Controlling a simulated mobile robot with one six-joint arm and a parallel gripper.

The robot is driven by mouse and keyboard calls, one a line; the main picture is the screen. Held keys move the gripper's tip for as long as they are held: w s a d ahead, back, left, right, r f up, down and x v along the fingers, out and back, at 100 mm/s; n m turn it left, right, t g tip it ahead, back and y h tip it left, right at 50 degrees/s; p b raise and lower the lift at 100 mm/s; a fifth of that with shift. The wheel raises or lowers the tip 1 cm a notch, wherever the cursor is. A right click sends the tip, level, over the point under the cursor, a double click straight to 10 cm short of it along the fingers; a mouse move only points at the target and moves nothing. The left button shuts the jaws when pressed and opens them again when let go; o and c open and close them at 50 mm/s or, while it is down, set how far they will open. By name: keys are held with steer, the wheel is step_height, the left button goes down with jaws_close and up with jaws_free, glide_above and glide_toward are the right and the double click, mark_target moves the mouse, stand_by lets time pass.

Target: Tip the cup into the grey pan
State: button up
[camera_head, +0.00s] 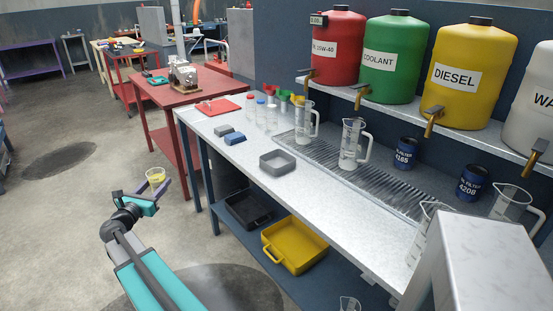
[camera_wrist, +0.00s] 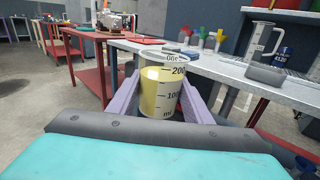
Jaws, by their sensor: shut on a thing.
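My gripper (camera_head: 157,189) is shut on a clear cup (camera_head: 155,174) and holds it in the air over the floor, left of the workbench. In the wrist view the cup (camera_wrist: 162,88) stands upright between the two lilac fingers. It has volume marks and yellow liquid up to near the 200 mark. The grey pan (camera_head: 278,171) is a shallow square tray on the bench top, right of and apart from my gripper. Its side shows at the right in the wrist view (camera_wrist: 265,76). Its inside looks empty in the head view.
On the workbench (camera_head: 235,152) are blue and grey blocks (camera_head: 230,137), small bottles, funnels and jugs (camera_head: 354,143) on a drain grate. A black tray and a yellow tray (camera_head: 270,259) sit on the lower shelf. A red table (camera_head: 185,92) stands behind. Floor around my gripper is clear.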

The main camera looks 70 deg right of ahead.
steer(key=s+d+r+m+g, duration=0.1)
steer(key=s+d, duration=0.4)
steer(key=d, duration=0.3)
steer(key=s+d+r+g+p, duration=0.1)
steer(key=s+d+g, duration=0.1)
steer(key=s+d, duration=0.3)
steer(key=d, duration=0.2)
steer(key=shift+d+r+m+p, duration=0.3)
steer(key=shift+d+r+m, duration=0.05)
steer(key=shift+d+m, duration=0.05)
steer(key=s+d+g, duration=0.1)
steer(key=s+d, duration=0.3)
steer(key=s+d+r+m+g+p, duration=0.1)
steer(key=s+d, duration=0.3)
steer(key=s+d+r, duration=0.1)
steer(key=s+d, duration=0.3)
steer(key=s, duration=0.1)
steer(key=shift+d+r+m+g, duration=0.25)
steer(key=shift+d+m+g, duration=0.05)
steer(key=shift+m+g, duration=0.1)
steer(key=shift+r, duration=0.1)
steer(key=s+m+y+p, duration=0.1)
steer(key=m, duration=0.1)
steer(key=s+m+p, duration=0.1)
steer(key=m, duration=0.1)
steer(key=shift+s+d+r+t+y, duration=0.2)
steer(key=shift+s+r+t+y, duration=0.1)
steer(key=shift+s+r+y, duration=0.1)
